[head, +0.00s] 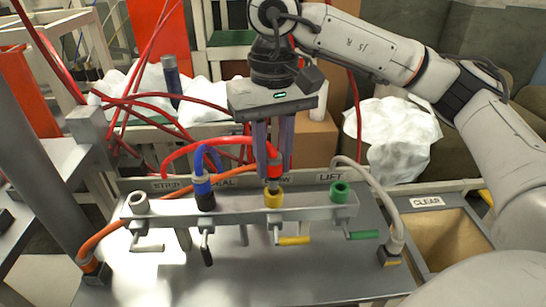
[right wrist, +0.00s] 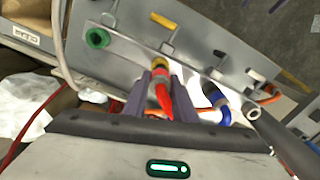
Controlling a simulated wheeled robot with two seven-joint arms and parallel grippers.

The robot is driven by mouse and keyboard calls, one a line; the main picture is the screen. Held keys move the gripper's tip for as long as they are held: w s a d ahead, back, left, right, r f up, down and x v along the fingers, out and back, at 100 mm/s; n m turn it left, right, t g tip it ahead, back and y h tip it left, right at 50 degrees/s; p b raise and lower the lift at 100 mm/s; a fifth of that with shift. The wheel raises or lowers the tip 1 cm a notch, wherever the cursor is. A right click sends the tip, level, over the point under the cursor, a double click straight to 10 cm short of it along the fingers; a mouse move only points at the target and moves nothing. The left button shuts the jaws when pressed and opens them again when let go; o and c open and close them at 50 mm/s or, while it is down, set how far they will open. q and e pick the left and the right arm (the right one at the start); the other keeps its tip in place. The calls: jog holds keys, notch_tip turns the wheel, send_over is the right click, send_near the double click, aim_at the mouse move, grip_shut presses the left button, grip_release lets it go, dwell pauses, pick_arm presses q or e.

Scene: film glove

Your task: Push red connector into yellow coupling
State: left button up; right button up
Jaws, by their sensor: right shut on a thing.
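The red connector (head: 275,172) stands upright above the yellow coupling (head: 273,198) on the grey manifold bar. Its grey metal tip meets the coupling's mouth; I cannot tell how deep it sits. A red hose loops from the connector to the left. My right gripper (head: 273,168) points down and is shut on the red connector. In the right wrist view the fingers (right wrist: 161,92) flank the red connector (right wrist: 163,95), in line with the yellow coupling (right wrist: 160,63). My left gripper is not in view.
A blue connector (head: 203,184) sits in the black coupling to the left. The white coupling (head: 139,203) and green coupling (head: 340,190) are open. Coloured levers hang below the bar. An orange hose and a grey hose (head: 378,192) flank the bench. An open bin (head: 452,240) labelled CLEAR stands right.

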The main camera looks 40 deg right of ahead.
aim_at(273, 173)
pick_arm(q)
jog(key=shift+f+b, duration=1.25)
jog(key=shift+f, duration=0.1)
pick_arm(e)
jog(key=shift+f, duration=1.55)
jog(key=o, duration=1.1)
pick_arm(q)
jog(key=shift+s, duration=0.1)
pick_arm(e)
notch_tip(273, 173, up, 2)
jog(key=shift+w+r, duration=0.1)
notch_tip(273, 173, up, 7)
jog(key=shift+f+p, duration=0.1)
jog(key=shift+p, duration=0.9)
jog(key=shift+r, duration=0.7)
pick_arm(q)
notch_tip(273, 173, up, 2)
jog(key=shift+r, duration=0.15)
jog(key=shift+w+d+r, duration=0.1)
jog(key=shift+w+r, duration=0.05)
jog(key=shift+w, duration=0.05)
